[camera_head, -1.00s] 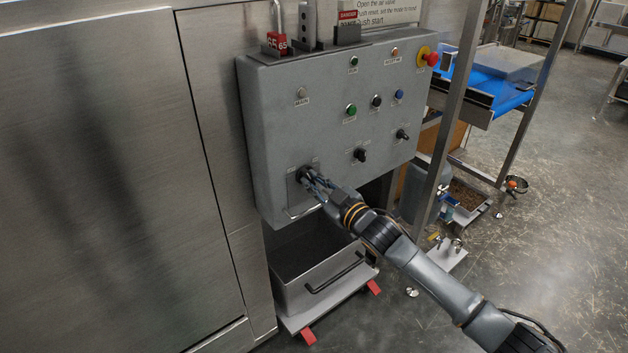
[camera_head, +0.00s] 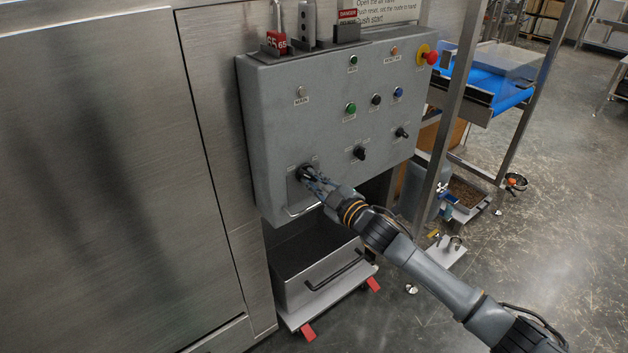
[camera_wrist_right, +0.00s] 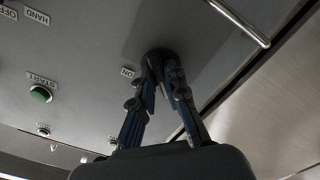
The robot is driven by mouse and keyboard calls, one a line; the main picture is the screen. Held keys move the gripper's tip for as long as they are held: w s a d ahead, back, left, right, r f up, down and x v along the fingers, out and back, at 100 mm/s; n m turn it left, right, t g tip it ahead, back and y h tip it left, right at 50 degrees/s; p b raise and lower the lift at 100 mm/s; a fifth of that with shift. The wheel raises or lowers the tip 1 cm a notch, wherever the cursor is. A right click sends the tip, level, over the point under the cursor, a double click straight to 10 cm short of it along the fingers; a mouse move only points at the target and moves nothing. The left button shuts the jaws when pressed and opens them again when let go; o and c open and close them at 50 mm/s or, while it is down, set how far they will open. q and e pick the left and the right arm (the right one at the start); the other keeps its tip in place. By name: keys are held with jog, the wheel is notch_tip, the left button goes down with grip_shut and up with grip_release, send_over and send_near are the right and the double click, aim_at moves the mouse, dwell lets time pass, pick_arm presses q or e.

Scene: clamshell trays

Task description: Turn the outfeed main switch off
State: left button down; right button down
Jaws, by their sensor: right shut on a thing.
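The main switch (camera_head: 304,173) is a dark rotary knob at the lower left of the grey control panel (camera_head: 270,110). My right gripper (camera_head: 308,177) is at the knob, with its fingers closed on it. In the right wrist view the fingertips (camera_wrist_right: 160,62) meet around the dark switch knob (camera_wrist_right: 158,54), next to a small "ON" label (camera_wrist_right: 127,72). The fingers hide much of the knob, so I cannot tell its exact angle. My left gripper is not in view.
Two smaller black selector knobs (camera_head: 360,153) (camera_head: 402,133) sit to the right. Several push buttons and a red emergency stop (camera_head: 431,58) are above. A metal handle (camera_head: 303,211) lies just below the switch. A steel bin (camera_head: 300,290) stands underneath.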

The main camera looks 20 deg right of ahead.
jog(key=c, duration=1.4)
grip_release()
jog(key=shift+o, duration=0.2)
jog(key=v, duration=1.2)
